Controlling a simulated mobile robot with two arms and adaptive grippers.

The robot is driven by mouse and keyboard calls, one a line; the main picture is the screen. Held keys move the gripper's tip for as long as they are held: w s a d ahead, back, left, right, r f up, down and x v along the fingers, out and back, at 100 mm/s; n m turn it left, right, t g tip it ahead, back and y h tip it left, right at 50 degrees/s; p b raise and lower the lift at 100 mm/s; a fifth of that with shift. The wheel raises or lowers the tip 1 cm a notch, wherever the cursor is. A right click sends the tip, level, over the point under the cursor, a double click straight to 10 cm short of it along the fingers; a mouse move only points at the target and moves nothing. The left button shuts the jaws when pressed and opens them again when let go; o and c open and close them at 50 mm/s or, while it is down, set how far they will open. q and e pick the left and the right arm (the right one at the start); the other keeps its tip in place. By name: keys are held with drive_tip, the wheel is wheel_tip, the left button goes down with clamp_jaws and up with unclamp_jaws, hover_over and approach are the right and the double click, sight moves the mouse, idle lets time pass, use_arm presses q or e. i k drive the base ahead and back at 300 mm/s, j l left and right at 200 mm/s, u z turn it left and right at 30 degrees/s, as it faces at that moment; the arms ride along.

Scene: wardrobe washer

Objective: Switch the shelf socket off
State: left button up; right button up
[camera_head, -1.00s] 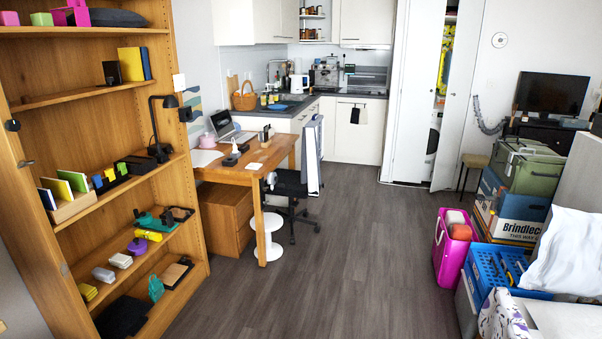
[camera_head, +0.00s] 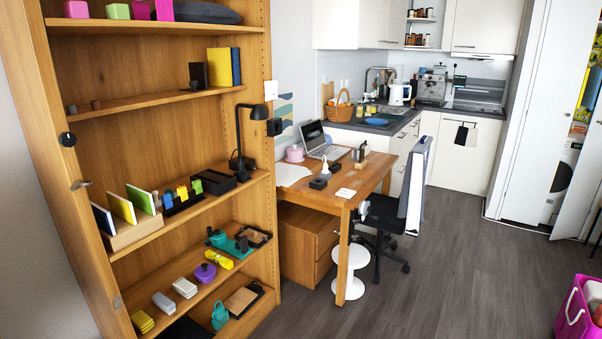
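The tall wooden shelf (camera_head: 262,60) stands at the left. Neither of my grippers is in view.
A wooden desk (camera_head: 340,192) with a laptop (camera_head: 318,141) stands right of the shelf, with a dark chair (camera_head: 380,215) and a white stool (camera_head: 350,285). A pink container (camera_head: 575,312) is at lower right. The grey floor (camera_head: 450,280) between is clear.

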sight(273, 88)
drive_tip(key=i+j, duration=0.55)
drive_tip(key=j, duration=0.25)
drive_tip(key=i+l+u, duration=0.1)
drive_tip(key=i, duration=0.2)
